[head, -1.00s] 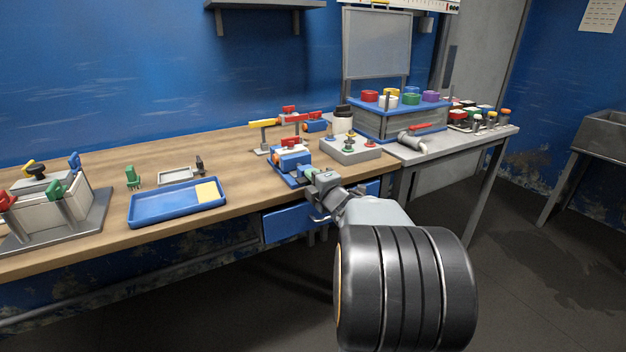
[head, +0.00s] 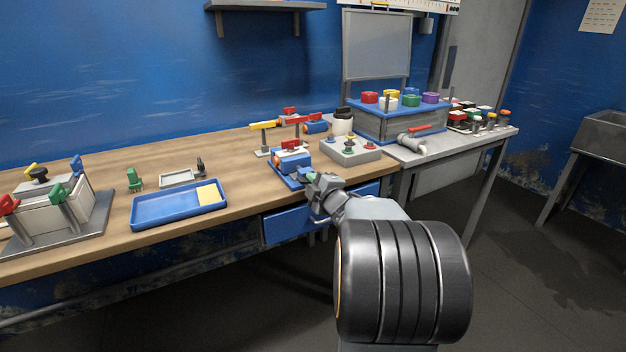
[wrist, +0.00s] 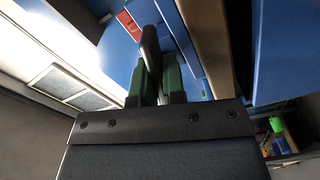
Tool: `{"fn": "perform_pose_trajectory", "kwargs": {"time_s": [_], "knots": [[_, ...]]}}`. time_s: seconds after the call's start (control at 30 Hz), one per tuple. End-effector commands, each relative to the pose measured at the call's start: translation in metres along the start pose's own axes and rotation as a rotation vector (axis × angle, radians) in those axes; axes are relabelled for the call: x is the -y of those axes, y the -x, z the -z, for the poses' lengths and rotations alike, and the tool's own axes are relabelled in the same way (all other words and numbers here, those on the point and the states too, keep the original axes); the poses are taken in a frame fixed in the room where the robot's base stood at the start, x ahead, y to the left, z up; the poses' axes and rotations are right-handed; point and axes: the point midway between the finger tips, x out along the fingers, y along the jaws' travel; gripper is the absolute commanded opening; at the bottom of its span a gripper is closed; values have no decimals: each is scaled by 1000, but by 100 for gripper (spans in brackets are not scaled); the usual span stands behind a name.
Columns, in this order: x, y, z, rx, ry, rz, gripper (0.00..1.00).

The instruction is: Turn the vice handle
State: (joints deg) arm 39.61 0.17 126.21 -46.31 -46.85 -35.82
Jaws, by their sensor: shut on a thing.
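The vice (head: 291,163) is a blue block with a red and white top, standing at the front edge of the wooden bench. My gripper (head: 313,181) is at its near right side, just over the bench edge. In the wrist view my gripper (wrist: 154,80) has its two green-padded fingers shut on a dark, flat bar, the vice handle (wrist: 150,48). The blue and red vice body (wrist: 128,24) lies beyond the fingertips. In the head view my gripper and wrist mostly hide the handle.
A blue tray (head: 150,213) with a yellow patch lies to the left on the bench. A grey box with knobs (head: 350,151) stands close to the right of the vice. A blue drawer front (head: 287,226) sits under the bench edge near my wrist.

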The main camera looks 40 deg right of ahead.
Motion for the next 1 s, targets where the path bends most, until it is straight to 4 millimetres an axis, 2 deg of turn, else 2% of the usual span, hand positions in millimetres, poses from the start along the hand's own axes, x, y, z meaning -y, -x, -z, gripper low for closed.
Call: {"fn": "perform_pose_trajectory", "kwargs": {"time_s": [0.7,1.0], "knots": [[-1,0,0,2,-679,3,0],[0,0,0,3,-903,3,0]]}}
